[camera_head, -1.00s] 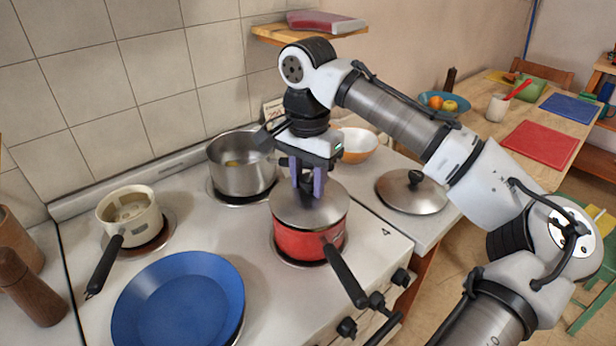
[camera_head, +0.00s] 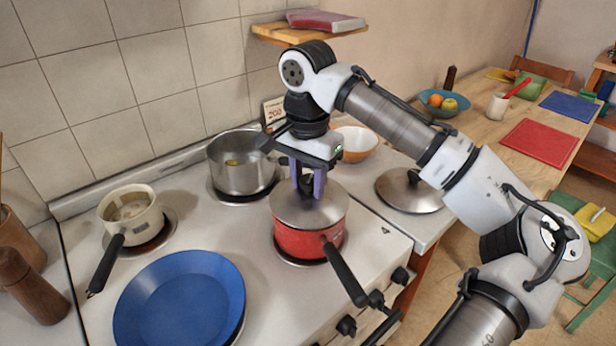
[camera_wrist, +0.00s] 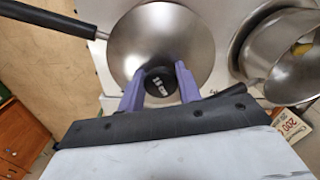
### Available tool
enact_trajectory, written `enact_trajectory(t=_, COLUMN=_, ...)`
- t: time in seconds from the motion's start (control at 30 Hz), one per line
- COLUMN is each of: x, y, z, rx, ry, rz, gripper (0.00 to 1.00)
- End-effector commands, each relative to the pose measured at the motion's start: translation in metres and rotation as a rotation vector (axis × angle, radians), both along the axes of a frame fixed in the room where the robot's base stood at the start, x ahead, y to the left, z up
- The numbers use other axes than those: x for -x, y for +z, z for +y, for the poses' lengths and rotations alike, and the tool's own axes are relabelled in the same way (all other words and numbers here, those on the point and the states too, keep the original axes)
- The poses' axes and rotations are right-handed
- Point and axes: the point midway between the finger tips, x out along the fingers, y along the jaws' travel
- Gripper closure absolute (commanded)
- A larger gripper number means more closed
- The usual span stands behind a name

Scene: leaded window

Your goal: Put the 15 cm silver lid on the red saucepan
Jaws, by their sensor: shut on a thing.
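The red saucepan (camera_head: 311,240) stands on the front right burner, its black handle pointing toward the front right. The silver lid (camera_head: 290,208) lies over the saucepan's top and looks about level. In the wrist view the lid (camera_wrist: 150,38) covers the pan, with the pan's handle (camera_wrist: 45,17) at the upper left. My gripper (camera_head: 309,194) is above the lid, fingers pointing down. In the wrist view its purple fingers (camera_wrist: 159,82) are shut on the lid's black knob (camera_wrist: 159,84). The contact between lid and pan rim is too small to judge all round.
A steel pot (camera_head: 241,165) stands behind left, a cream saucepan (camera_head: 130,215) at far left. A large blue lid or plate (camera_head: 180,305) covers the front left. Another silver lid (camera_head: 410,195) lies on the right counter, near an orange-and-white bowl (camera_head: 357,145).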

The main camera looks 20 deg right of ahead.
Motion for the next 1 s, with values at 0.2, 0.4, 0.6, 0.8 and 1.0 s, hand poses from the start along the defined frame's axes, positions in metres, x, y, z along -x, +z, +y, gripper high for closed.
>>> enact_trajectory(t=0.2, x=-0.0001, y=-0.0024, z=0.0004, rx=-0.001, ry=0.001, rz=0.0, gripper=0.92)
enact_trajectory(t=0.4, x=-0.0001, y=-0.0024, z=0.0003, rx=0.0, ry=0.0, rz=0.0, gripper=0.92)
enact_trajectory(t=0.6, x=-0.0001, y=-0.0026, z=0.0003, rx=-0.001, ry=0.0, rz=0.001, gripper=0.92)
enact_trajectory(t=0.8, x=0.0, y=-0.0047, z=0.0002, rx=0.0, ry=0.0, rz=0.0, gripper=0.92)
enact_trajectory(t=1.0, x=0.0, y=-0.0065, z=0.0002, rx=0.0, ry=0.0, rz=0.0, gripper=0.92)
